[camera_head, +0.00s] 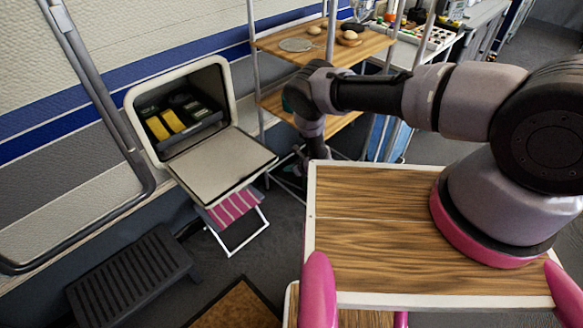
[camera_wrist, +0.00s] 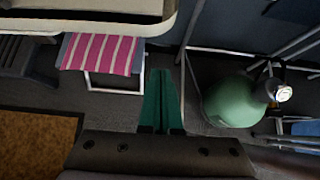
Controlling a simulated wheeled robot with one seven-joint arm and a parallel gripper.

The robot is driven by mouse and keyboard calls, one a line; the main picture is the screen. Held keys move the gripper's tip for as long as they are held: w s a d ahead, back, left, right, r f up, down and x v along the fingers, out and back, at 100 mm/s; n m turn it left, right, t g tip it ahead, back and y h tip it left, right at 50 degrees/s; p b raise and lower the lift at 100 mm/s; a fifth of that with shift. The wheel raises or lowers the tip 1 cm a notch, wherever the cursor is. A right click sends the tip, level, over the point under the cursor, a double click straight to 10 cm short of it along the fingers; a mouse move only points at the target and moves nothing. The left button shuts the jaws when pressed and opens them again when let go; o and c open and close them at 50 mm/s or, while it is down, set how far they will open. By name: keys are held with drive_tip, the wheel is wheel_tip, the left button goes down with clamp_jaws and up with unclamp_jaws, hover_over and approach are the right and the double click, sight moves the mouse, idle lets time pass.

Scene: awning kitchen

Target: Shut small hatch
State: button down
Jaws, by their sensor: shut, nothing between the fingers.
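The small hatch door (camera_head: 222,163) hangs open, folded down and out from a white-framed opening (camera_head: 133,110) in the striped wall. Dark and yellow items (camera_head: 170,122) sit inside the opening. In the wrist view, the edge of the hatch door (camera_wrist: 100,22) shows at the top left. My gripper (camera_wrist: 163,75) is shut and empty, with green fingers. It is lower than the door and to its right, apart from it. In the head view my arm reaches left and down, and the gripper is mostly hidden behind the arm and the wooden top.
A pink striped folding stool (camera_head: 235,207) stands below the hatch door. A dark step (camera_head: 130,280) is at the lower left. A shelf rack (camera_head: 285,45) stands right of the hatch. A green gas bottle (camera_wrist: 235,98) stands right of my gripper. Bare floor lies below the fingers.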

drive_tip(key=shift+w+a+r, duration=0.25)
drive_tip(key=shift+w+a, duration=0.35)
drive_tip(key=shift+a, duration=0.1)
drive_tip(key=shift+w+a+r, duration=0.25)
drive_tip(key=shift+w+a, duration=0.35)
drive_tip(key=shift+a, duration=0.05)
drive_tip(key=shift+r, duration=0.1)
